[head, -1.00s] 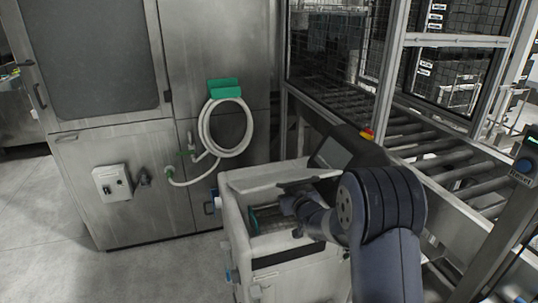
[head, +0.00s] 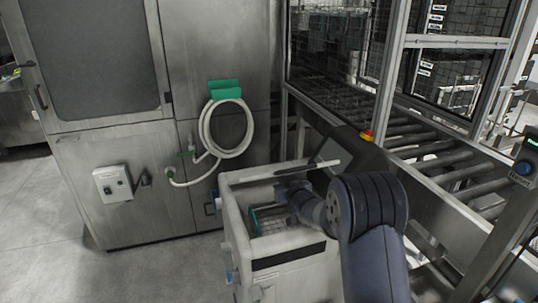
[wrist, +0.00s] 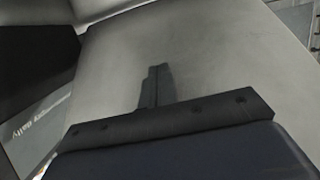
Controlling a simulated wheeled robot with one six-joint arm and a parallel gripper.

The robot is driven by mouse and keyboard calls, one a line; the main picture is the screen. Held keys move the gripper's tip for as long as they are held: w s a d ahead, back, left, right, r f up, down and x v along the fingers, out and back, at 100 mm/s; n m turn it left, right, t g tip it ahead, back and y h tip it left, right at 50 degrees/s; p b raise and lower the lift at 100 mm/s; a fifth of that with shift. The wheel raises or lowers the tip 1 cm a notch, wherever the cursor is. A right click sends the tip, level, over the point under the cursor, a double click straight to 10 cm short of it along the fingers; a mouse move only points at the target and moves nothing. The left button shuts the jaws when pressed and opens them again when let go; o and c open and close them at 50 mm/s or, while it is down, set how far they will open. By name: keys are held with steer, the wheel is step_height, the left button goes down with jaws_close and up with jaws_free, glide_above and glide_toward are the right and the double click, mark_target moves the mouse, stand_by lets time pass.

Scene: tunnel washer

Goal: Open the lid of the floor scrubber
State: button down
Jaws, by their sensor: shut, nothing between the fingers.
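The floor scrubber (head: 293,263) is a pale grey machine at the lower middle of the head view. Its lid (head: 312,170) is raised and shows as a thin edge above the body. The tank opening (head: 268,238) below it is exposed, with a green part (head: 253,220) inside. My gripper (head: 283,190) is over the opening, just below the lid edge. In the wrist view, my shut, empty fingers (wrist: 155,85) are in front of a broad pale surface, probably the lid. I cannot tell whether they touch it. My arm hides the scrubber's right side.
A steel cabinet (head: 105,195) with a coiled white hose (head: 245,130) stands behind at left. A roller conveyor (head: 455,170) with a mesh guard runs along the right. The floor (head: 50,240) at left is clear.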

steer(key=shift+w+a+r+p, duration=0.2)
steer(key=shift+w+a+p, duration=0.35)
steer(key=shift+w, duration=0.65)
steer(key=shift+w+a+r+p, duration=0.2)
steer(key=shift+w+a+p, duration=0.4)
steer(key=shift+w, duration=0.65)
steer(key=shift+w+a+r+p, duration=0.2)
steer(key=shift+w+a+p, duration=0.2)
steer(key=shift+w+p, duration=0.55)
steer(key=shift+w+a+r+p, duration=0.1)
steer(key=shift+w+a+p, duration=0.15)
steer(key=shift+w+p, duration=0.35)
steer(key=shift+w+a+r+p, duration=0.1)
steer(key=shift+w+a+p, duration=0.15)
steer(key=shift+w, duration=0.55)
steer(key=shift+w+a+r+p, duration=0.1)
steer(key=shift+w+a+p, duration=0.25)
steer(key=shift+w+p, duration=0.7)
steer(key=shift+w+a+r+p, duration=0.1)
steer(key=shift+w+a+p, duration=0.35)
steer(key=shift+p, duration=0.95)
steer(key=shift+w+a+r+p, duration=0.1)
steer(key=shift+w+a+p, duration=0.1)
steer(key=shift+w+p, duration=0.9)
steer(key=shift+s, duration=0.1)
steer(key=shift+f, duration=0.1)
